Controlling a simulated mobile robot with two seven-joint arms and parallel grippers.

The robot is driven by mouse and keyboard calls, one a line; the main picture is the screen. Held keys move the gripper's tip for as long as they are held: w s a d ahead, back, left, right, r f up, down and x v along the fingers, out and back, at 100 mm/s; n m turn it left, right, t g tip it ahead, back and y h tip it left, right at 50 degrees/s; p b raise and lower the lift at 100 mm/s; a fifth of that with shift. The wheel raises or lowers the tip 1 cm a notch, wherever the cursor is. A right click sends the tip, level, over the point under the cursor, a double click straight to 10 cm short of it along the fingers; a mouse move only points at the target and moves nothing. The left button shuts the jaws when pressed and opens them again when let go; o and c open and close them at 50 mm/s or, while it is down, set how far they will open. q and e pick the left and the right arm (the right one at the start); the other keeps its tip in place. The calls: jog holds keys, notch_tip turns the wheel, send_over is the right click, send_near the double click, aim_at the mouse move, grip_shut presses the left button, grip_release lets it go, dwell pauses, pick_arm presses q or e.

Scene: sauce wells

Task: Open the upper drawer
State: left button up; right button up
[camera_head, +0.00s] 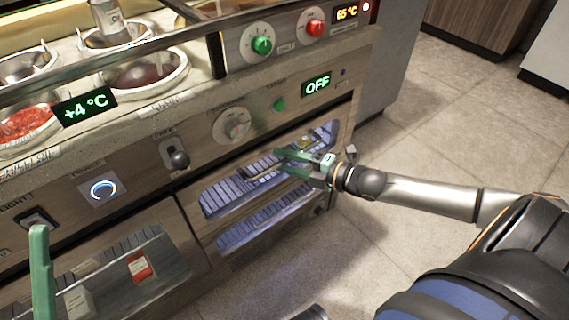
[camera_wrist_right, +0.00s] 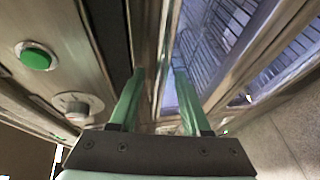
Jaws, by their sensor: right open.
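The upper drawer (camera_head: 225,197) has a see-through front with a lit wire rack behind it. It sits above a similar lower drawer (camera_head: 240,232), and its front looks about level with that one. My right gripper (camera_head: 277,161) is open at the upper right of the upper drawer. In the right wrist view its two green fingers (camera_wrist_right: 157,72) stand on either side of a long strip along the drawer's top edge (camera_wrist_right: 154,88). I cannot tell whether they touch it. One green finger of my left gripper (camera_head: 41,275) shows at the lower left; the rest is out of view.
Above the drawers are a knob (camera_head: 232,125), a green button (camera_head: 279,104) and an "OFF" display (camera_head: 317,86). A lever switch (camera_head: 177,155) is on the left. Sauce wells (camera_head: 143,72) line the counter. The tiled floor (camera_head: 440,130) in front is clear.

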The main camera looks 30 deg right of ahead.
jog(key=shift+w+a, duration=0.1)
jog(key=shift+w, duration=0.1)
jog(key=shift+c, duration=0.3)
grip_shut()
dwell(1.1)
